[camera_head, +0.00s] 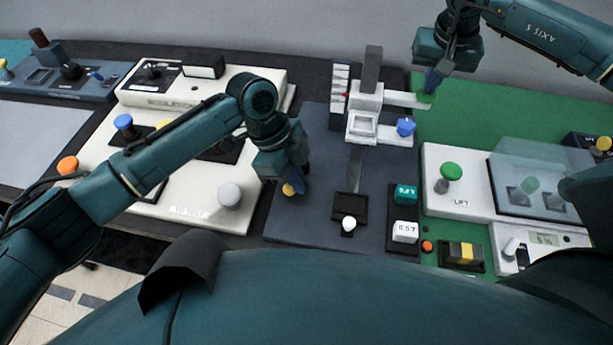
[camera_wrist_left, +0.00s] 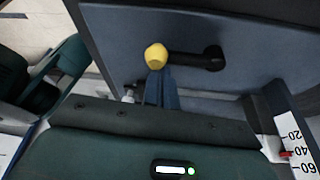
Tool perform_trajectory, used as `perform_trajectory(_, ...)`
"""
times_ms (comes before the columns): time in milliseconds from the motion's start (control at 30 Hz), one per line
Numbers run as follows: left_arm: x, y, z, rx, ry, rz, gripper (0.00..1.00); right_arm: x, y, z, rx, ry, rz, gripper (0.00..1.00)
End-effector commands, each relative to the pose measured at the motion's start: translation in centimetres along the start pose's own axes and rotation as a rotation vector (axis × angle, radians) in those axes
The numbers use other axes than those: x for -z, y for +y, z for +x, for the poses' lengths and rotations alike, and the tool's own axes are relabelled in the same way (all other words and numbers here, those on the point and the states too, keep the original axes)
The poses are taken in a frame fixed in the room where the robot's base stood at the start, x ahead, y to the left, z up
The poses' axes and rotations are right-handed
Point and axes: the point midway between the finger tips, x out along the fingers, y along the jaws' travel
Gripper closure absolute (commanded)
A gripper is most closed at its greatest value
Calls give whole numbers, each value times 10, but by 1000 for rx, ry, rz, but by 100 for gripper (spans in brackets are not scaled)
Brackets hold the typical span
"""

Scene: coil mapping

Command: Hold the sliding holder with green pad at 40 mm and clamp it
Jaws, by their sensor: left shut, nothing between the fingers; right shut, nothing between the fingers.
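The white sliding holder (camera_head: 363,125) sits on an upright grey post. Its arm reaches right, with the green pad (camera_head: 426,97) at its end. My right gripper (camera_head: 433,82) is shut and empty, its tips at the pad; I cannot tell whether they touch it. The scale (camera_head: 340,88) stands left of the holder. In the left wrist view the scale (camera_wrist_left: 301,160) shows a red pointer (camera_wrist_left: 286,154) near 40. My left gripper (camera_head: 300,182) is shut and empty, its tips (camera_wrist_left: 158,90) beside a yellow knob (camera_wrist_left: 156,56) on a black lever; contact is unclear.
A blue knob (camera_head: 405,127) is on the holder's right side. A white knob (camera_head: 348,223) stands in front of the post. White panels with knobs lie left and right. The dark plate (camera_head: 310,225) has bare room in front.

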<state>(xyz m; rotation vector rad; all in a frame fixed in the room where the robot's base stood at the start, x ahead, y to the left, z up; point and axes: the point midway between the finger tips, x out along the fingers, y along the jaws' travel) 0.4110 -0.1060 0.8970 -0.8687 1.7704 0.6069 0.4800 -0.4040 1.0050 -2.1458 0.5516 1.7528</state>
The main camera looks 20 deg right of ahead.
Motion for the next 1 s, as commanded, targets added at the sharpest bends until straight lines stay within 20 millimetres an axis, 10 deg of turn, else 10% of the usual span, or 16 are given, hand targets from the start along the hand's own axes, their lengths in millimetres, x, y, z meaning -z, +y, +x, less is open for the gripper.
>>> perform_trajectory(1000,-25,0,-8,-42,-1,116,100,-1,1,2,-4,-3,1,100)
